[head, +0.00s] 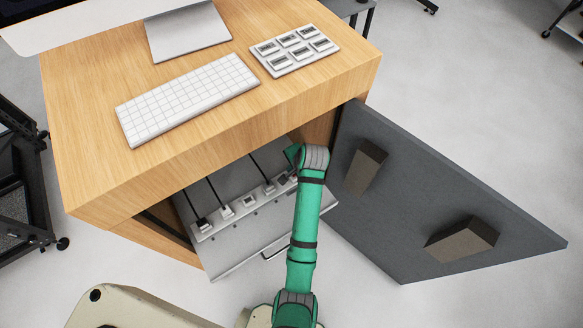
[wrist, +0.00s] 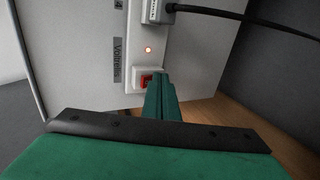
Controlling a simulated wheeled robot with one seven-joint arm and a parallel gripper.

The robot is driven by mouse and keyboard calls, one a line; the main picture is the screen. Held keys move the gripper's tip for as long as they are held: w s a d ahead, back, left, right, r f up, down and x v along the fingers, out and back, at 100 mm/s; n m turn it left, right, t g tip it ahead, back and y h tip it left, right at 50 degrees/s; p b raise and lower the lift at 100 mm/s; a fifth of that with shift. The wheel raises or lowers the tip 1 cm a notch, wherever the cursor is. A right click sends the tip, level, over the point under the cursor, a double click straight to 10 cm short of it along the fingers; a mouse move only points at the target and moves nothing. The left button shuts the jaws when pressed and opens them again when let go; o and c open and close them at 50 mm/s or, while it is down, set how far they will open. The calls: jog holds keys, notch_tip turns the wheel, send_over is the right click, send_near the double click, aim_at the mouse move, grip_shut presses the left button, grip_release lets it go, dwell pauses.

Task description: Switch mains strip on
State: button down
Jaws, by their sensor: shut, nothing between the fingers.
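The white mains strip (head: 240,208) lies across a grey panel inside the open desk compartment, with several plugs and cables along it. In the head view my arm reaches into the compartment's right end and hides that end of the strip.
A grey door (head: 440,205) with two brown blocks stands open at the right. The wooden desk top (head: 95,75) overhangs the compartment and carries a keyboard (head: 188,98) and a button pad (head: 295,50). A black plug cable (wrist: 240,14) runs right from the strip.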

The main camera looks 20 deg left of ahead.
jog(key=shift+s+d, duration=0.4)
jog(key=shift+d, duration=0.15)
jog(key=v, duration=1.4)
jog(key=shift+w, duration=0.1)
